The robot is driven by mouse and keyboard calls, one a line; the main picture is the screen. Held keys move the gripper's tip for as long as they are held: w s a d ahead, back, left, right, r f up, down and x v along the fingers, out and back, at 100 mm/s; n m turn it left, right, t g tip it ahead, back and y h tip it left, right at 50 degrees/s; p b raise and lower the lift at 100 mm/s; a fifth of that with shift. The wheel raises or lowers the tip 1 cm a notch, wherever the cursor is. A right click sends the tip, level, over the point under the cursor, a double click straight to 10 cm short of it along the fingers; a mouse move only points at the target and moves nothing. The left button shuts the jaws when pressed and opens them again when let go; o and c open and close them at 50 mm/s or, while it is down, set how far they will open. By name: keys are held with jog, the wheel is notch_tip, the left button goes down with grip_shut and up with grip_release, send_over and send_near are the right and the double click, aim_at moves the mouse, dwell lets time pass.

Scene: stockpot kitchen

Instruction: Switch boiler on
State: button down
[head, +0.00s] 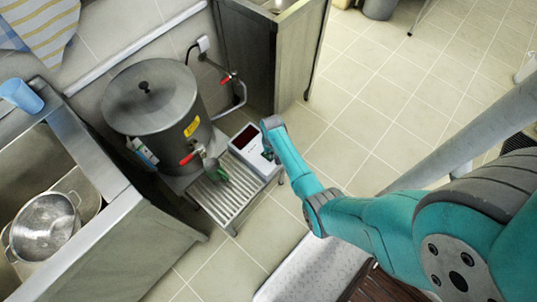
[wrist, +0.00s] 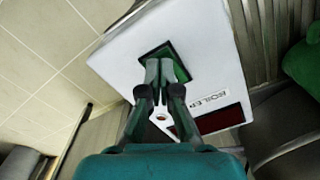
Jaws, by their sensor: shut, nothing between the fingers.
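The boiler (head: 150,105) is a large lidded steel pot with a yellow label, standing on a low metal stand. Beside its tap is a white control box (head: 248,143) with a dark red display. In the wrist view the box (wrist: 125,60) carries a label reading BOILER, a dark red display (wrist: 215,121) and a green switch (wrist: 182,66) in a dark recess. My gripper (wrist: 163,68) is shut and empty, its fingertips over the switch and hiding part of it. I cannot tell whether they touch it. In the head view my gripper (head: 268,153) is at the box, mostly hidden.
A red-handled tap (head: 190,156) and a green object (head: 216,173) are left of the box, above a slatted tray (head: 212,200). A steel cabinet (head: 265,60) stands behind. Tiled floor at right is open.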

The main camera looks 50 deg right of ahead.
jog(key=shift+f, duration=0.45)
dwell(0.3)
jog(key=shift+r, duration=3.5)
